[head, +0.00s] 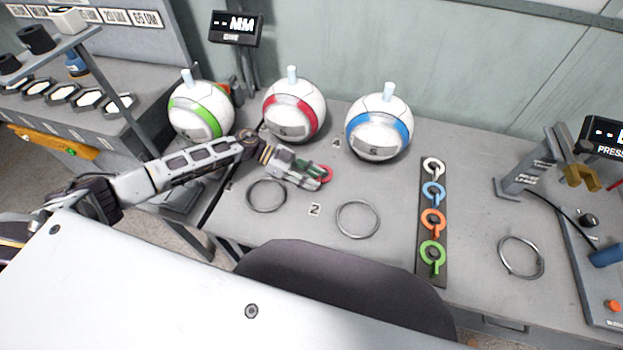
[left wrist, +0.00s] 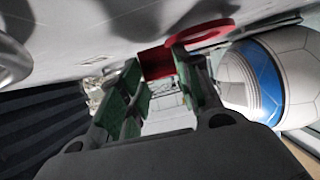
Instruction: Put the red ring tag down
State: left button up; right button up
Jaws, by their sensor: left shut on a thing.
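The red ring tag (head: 327,173) is at the tip of my left gripper (head: 318,177), just in front of the red-banded ball in the head view. In the left wrist view the left gripper's green-padded fingers (left wrist: 160,85) are shut on the tag's red stem (left wrist: 156,63), and its ring (left wrist: 203,33) extends to the right, close to the grey table surface. I cannot tell whether the tag touches the table. My right gripper is not in view.
A tag strip (head: 425,268) holds white, blue, orange and green tags. Balls with green (head: 201,118), red (head: 294,111) and blue (head: 378,127) bands stand behind. Metal rings lie at left (head: 266,196), middle (head: 357,219) and right (head: 521,257). A press (head: 545,165) stands right.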

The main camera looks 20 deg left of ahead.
pick_arm(q)
jog(key=shift+f, duration=0.35)
jog(key=shift+f, duration=0.1)
jog(key=o, duration=0.8)
jog(key=shift+c, duration=0.2)
jog(key=shift+a+r, duration=0.15)
jog(key=shift+r, duration=0.05)
jog(key=v, duration=1.1)
jog(key=shift+a+r, duration=0.15)
jog(key=shift+a, duration=0.15)
